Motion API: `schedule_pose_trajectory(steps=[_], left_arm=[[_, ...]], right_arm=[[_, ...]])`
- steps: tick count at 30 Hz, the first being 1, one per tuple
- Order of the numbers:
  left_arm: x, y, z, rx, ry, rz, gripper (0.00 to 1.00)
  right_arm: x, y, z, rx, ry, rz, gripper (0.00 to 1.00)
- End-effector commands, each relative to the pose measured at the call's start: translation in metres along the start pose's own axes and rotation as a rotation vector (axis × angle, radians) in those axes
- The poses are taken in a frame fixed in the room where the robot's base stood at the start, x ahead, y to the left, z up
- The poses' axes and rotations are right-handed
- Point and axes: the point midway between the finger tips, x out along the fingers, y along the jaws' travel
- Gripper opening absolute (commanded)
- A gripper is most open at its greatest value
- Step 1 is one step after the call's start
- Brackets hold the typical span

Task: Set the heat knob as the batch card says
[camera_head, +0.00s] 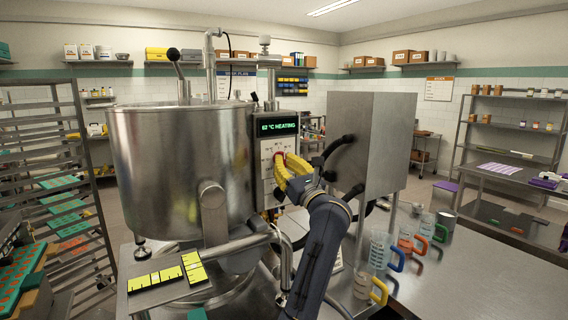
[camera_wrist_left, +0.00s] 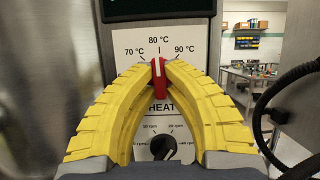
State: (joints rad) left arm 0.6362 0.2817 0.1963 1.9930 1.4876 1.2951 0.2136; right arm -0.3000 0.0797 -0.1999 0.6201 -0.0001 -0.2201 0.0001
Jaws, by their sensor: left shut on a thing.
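The red heat knob (camera_wrist_left: 158,82) is on a white panel (camera_wrist_left: 135,45) marked 70, 80 and 90 °C above the word HEAT. Its white line points up, close to the 80 °C mark. My left gripper (camera_wrist_left: 159,68), with yellow fingers, is shut on the knob from both sides. In the head view my left gripper (camera_head: 279,160) is at the control panel, and only a little red of the knob shows. I cannot make out a batch card.
A black rpm knob (camera_wrist_left: 163,147) is just below the heat knob. The big steel kettle (camera_head: 180,170) stands left of the panel and a steel cabinet (camera_head: 370,135) right of it. Jugs with coloured handles (camera_head: 380,250) stand on the bench at right.

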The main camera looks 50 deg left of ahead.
Motion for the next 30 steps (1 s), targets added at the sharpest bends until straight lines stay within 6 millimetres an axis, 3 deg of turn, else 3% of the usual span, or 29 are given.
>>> schedule_pose_trajectory(steps=[20, 21, 26, 30], left_arm=[[0.0007, 0.0009, 0.0014, 0.047, -0.003, -0.019, 0.0], [0.0007, 0.0009, 0.0014, 0.047, -0.003, -0.019, 0.14], [0.0005, 0.0007, 0.001, 0.047, -0.002, -0.019, 0.33], [0.0003, 0.0006, 0.0006, 0.047, -0.001, -0.019, 0.34]], right_arm=[[0.0, 0.0, 0.0, 0.0, 0.0, 0.0, 0.44], [0.0, 0.0, 0.0, 0.0, 0.0, 0.0, 0.44], [0.0, 0.0, 0.0, 0.0, 0.0, 0.0, 0.44], [0.0, -0.0001, 0.0, 0.0, 0.0, 0.0, 0.44]])
